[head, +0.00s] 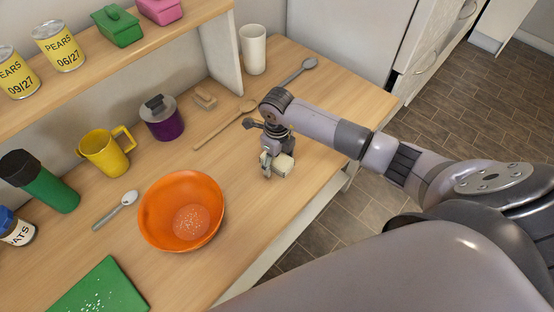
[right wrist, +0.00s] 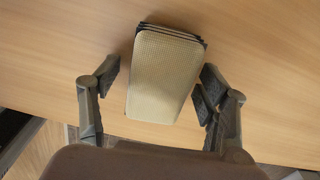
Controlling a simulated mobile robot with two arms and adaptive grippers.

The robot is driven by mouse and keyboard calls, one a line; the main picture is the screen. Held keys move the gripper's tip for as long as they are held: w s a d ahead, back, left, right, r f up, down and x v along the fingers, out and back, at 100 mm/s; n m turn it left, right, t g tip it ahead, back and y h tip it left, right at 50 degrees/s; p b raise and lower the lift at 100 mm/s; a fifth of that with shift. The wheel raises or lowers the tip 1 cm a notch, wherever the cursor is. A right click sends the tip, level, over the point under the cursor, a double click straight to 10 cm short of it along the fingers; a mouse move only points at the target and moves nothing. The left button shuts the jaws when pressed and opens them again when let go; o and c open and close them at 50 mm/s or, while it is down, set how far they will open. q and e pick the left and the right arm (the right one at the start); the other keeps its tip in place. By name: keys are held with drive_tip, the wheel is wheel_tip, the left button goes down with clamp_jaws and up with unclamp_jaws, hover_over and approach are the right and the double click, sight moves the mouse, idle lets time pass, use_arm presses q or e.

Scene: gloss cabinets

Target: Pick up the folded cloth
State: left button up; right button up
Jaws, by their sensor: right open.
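The folded cloth (head: 282,165) is a small cream stack on the wooden counter near its front edge. In the right wrist view the cloth (right wrist: 165,75) shows a pale woven top with dark-edged layers at its far end. My right gripper (head: 268,172) is over the cloth, pointing down. In the right wrist view its two fingers (right wrist: 158,88) are apart, one on each side of the cloth, with a gap to it on the left and a smaller one on the right. My left gripper is not in view.
An orange bowl (head: 154,222) with a round orange item stands left of the cloth. A wooden spoon (head: 217,130), purple pot (head: 162,124), yellow mug (head: 98,154) and white cup (head: 253,50) stand further back. The counter around the cloth is clear.

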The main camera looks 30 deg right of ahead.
drive_tip(key=shift+c, duration=0.4)
drive_tip(key=c, duration=1.1)
drive_tip(key=shift+o, duration=0.2)
wheel_tip(320, 180, up, 20)
drive_tip(key=b, duration=0.2)
